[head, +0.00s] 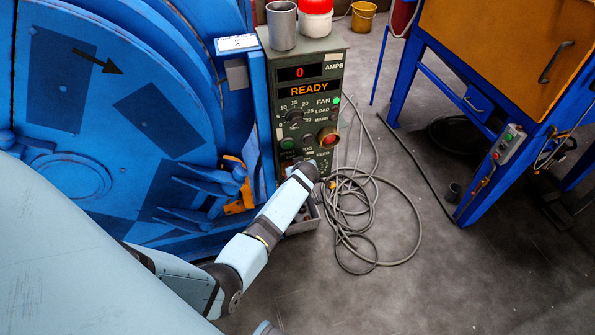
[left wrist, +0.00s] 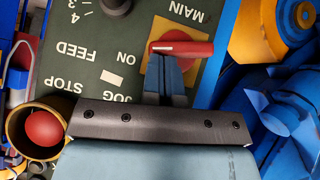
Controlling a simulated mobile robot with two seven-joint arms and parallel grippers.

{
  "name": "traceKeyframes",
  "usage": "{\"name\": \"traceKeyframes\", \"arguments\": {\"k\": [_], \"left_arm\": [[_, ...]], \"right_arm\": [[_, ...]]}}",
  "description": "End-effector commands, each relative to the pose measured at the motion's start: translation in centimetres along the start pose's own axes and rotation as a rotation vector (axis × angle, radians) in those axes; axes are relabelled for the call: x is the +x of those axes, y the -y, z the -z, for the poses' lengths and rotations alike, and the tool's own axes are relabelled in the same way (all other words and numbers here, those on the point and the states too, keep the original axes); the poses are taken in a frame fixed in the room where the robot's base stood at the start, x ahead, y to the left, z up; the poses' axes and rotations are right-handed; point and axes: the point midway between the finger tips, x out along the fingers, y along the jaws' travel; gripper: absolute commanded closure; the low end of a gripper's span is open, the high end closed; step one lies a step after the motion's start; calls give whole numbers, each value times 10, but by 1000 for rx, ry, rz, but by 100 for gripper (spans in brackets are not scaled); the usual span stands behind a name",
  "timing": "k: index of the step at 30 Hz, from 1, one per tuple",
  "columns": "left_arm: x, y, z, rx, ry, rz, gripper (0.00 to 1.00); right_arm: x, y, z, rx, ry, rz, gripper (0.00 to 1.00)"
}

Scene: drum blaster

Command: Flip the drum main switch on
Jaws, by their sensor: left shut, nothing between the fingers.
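The drum main switch (left wrist: 196,48) shows in the left wrist view as a red handle on a yellow plate, below the upside-down word MAIN. Its handle lies nearly level across the picture. My left gripper (left wrist: 168,62) is shut and empty, with its blue fingertips right at the handle's lower edge. I cannot tell whether they touch it. In the head view my left arm reaches the lower part of the grey-green control panel (head: 335,75) and hides the switch there. The panel display reads READY. My right gripper is not in view.
A round red button (left wrist: 43,128) in a yellow collar sits at the lower left of the wrist view. The blue drum machine (head: 130,75) stands left of the panel. Coiled cables (head: 372,225) lie on the floor.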

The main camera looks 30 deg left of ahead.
Motion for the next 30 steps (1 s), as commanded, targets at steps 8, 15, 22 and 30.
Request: {"name": "traceKeyframes", "arguments": {"k": [8, 15, 22, 30], "left_arm": [[4, -2, 2, 45, -7, 50, 100], [4, -4, 2, 44, -9, 48, 100], [4, -5, 3, 43, -10, 47, 100], [4, -6, 3, 43, -10, 46, 100]], "right_arm": [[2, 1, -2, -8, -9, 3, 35], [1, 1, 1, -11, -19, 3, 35], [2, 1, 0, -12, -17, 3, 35], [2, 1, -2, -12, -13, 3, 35]]}}
